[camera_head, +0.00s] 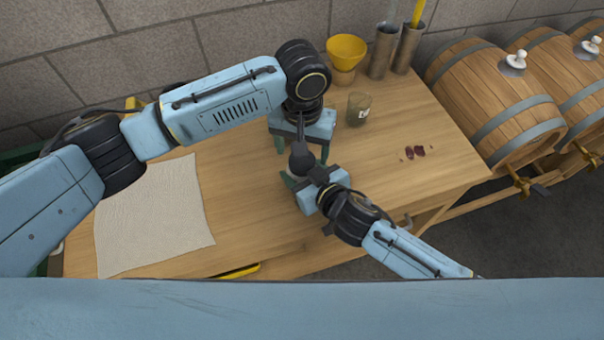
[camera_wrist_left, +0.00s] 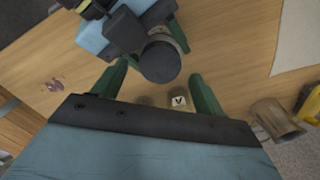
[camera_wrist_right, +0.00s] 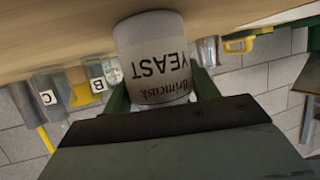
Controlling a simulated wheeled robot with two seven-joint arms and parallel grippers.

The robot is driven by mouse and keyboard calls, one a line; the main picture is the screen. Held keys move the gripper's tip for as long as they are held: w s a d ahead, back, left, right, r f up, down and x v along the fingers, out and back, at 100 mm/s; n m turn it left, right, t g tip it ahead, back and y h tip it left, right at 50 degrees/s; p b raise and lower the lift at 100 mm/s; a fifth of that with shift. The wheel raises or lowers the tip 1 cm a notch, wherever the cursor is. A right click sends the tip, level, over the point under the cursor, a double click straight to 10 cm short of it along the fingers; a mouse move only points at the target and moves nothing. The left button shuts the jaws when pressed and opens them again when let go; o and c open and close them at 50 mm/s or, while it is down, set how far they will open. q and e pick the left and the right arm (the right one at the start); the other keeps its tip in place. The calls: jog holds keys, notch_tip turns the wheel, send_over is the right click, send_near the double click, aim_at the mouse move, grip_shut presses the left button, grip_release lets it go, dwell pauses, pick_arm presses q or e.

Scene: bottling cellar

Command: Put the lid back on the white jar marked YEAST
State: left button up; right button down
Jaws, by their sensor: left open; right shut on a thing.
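The white jar marked YEAST (camera_wrist_right: 155,60) is between the green fingers of my right gripper (camera_wrist_right: 165,90), which is shut on it at the table. Its lettering is upside down in the right wrist view, and its top is hidden there. A dark round piece, apparently the lid (camera_wrist_left: 160,62), shows at the jar's top in the left wrist view and in the head view (camera_head: 300,160). I cannot tell whether it sits flush. My left gripper (camera_head: 303,147) is above from behind, its fingers open on either side of the dark piece.
A labelled glass (camera_head: 358,108), a yellow funnel (camera_head: 346,48) and metal cylinders (camera_head: 382,52) stand toward the back. Dark red bits (camera_head: 415,152) lie at the right. A pale cloth (camera_head: 150,220) covers the left part of the table (camera_head: 240,190). Barrels (camera_head: 500,100) stand beyond the right edge.

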pick_arm(q)
notch_tip(320, 180, up, 2)
jog(key=shift+r, duration=0.1)
jog(key=shift+c, duration=0.3)
notch_tip(320, 180, up, 2)
jog(key=n, duration=0.4)
jog(key=shift+d, duration=0.15)
jog(key=r+n, duration=0.1)
jog(key=n, duration=0.1)
jog(key=shift+r+n, duration=0.2)
jog(key=shift+n, duration=0.2)
jog(key=shift+f, duration=4.05)
